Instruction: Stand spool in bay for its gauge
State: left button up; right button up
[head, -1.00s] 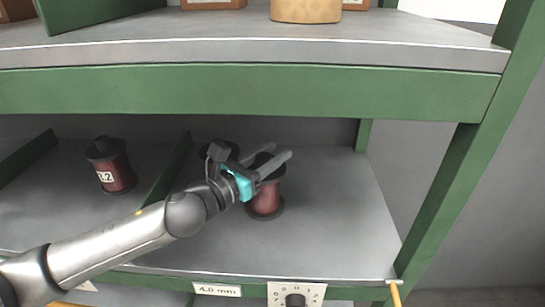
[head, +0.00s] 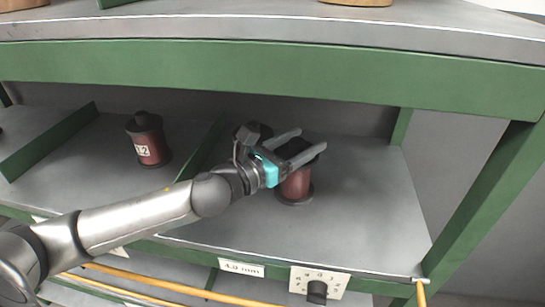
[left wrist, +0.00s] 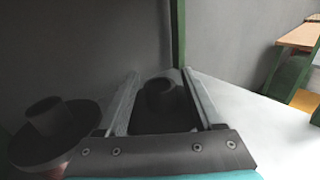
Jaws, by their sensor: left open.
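A dark red spool with black flanges (head: 296,187) stands upright on the lower shelf, in the bay above the 4.0 mm label (head: 241,268). My left gripper (head: 310,142) is open at the top of this spool, its fingers passing over or beside the upper flange. In the left wrist view the spool's dark top (left wrist: 162,100) shows between the open fingers (left wrist: 161,74); contact cannot be told. My right gripper is out of view.
Another spool marked with a white label (head: 147,140) stands in the bay to the left. Green dividers (head: 203,150) part the bays. The green upper shelf beam (head: 270,75) hangs over my arm. Shelf room right of the spool is clear.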

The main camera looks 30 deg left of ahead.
aim_at(291, 149)
pick_arm(q)
jog(key=v, duration=0.3)
jog(key=shift+f, duration=0.1)
jog(key=shift+b+v, duration=0.35)
jog(key=shift+v, duration=3.5)
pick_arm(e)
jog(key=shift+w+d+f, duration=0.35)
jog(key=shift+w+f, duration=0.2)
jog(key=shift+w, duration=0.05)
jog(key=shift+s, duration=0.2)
pick_arm(q)
jog(key=shift+s, duration=0.1)
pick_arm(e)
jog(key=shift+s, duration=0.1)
